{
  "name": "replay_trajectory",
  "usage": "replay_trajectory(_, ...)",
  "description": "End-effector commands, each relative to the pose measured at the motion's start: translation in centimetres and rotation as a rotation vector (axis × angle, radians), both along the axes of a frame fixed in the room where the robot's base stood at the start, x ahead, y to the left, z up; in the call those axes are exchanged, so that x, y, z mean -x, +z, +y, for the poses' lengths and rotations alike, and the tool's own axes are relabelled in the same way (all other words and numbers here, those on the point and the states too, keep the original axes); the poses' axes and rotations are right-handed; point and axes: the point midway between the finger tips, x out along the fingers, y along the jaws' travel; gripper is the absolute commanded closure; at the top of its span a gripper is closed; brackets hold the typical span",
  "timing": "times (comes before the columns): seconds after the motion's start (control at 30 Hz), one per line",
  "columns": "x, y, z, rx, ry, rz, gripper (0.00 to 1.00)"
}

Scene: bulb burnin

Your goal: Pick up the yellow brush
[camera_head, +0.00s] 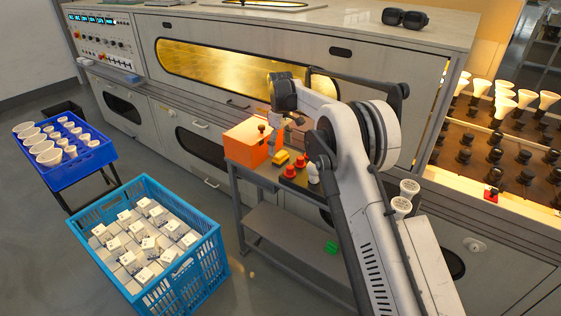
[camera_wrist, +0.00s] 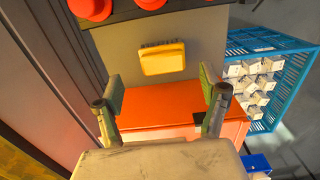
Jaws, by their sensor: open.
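The yellow brush (camera_head: 281,158) lies on the small cart beside the orange box (camera_head: 243,146). In the wrist view the brush (camera_wrist: 163,58) is a yellow block lying flat on a grey surface, just beyond the orange box (camera_wrist: 165,101). My gripper (camera_head: 284,122) is above the cart, near the box. In the wrist view my gripper (camera_wrist: 163,84) is open and empty. Its two fingers stand apart over the orange box, with the brush ahead between their lines. The gap in height to the brush is hard to judge.
Several red knobs (camera_head: 290,171) stand on a dark strip on the cart, close to the brush. A blue crate (camera_head: 205,255) of white boxes and a dark blue tray (camera_head: 70,170) of bulbs stand to the left. A long cabinet (camera_head: 200,100) runs behind.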

Motion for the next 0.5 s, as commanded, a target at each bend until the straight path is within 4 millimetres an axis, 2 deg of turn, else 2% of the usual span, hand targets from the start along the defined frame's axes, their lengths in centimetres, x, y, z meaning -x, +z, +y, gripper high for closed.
replay_trajectory(0.23,0.2,-1.2,0.0,0.000,0.000,0.000,0.25)
replay_trajectory(0.5,0.6,-4.9,-0.1,0.000,0.000,0.000,0.25)
